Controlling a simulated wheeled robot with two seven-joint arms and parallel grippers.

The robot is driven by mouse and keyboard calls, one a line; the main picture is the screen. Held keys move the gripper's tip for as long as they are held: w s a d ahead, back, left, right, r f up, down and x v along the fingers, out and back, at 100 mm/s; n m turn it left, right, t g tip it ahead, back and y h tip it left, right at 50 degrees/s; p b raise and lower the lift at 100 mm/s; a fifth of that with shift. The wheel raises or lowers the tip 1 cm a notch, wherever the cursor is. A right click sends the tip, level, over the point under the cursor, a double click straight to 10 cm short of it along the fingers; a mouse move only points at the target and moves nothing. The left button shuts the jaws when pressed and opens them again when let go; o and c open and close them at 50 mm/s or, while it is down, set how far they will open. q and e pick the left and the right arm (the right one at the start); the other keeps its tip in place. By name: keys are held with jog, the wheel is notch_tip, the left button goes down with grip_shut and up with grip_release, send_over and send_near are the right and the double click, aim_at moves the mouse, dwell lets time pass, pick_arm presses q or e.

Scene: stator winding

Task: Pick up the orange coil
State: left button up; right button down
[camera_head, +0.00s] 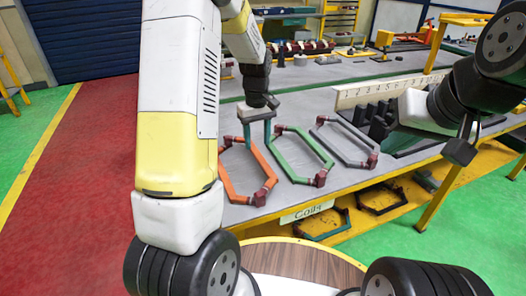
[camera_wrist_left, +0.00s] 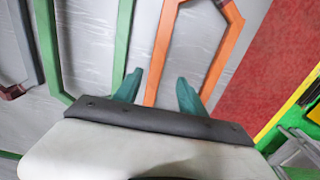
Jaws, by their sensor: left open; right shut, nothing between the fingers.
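The orange coil (camera_head: 262,186) is an open, six-sided frame with dark red pieces, lying flat on the grey table, its left part hidden by my left arm. My left gripper (camera_head: 258,136) is open, pointing down over the coil's far end, with its teal fingers apart. In the left wrist view, the orange coil (camera_wrist_left: 166,45) runs down to the left gripper (camera_wrist_left: 158,92). One orange bar shows between the fingers, the other beside the right finger. I cannot tell the height gap. My right gripper (camera_head: 416,112) is shut at the right; its fingertips are hard to make out.
A green coil (camera_head: 297,145) lies right of the orange one, and a grey coil (camera_head: 346,140) beyond it. A black rack (camera_head: 376,120) and a numbered board (camera_head: 385,88) stand near my right gripper. More coils (camera_head: 380,197) lie on the lower shelf.

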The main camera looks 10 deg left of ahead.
aim_at(260, 156)
pick_arm(q)
jog(key=shift+w+f, duration=0.1)
jog(key=shift+f, duration=0.4)
jog(key=f, duration=0.7)
jog(key=shift+w+d+f, duration=0.1)
jog(key=shift+w+d, duration=0.1)
jog(key=shift+d, duration=0.05)
grip_shut()
dwell(0.7)
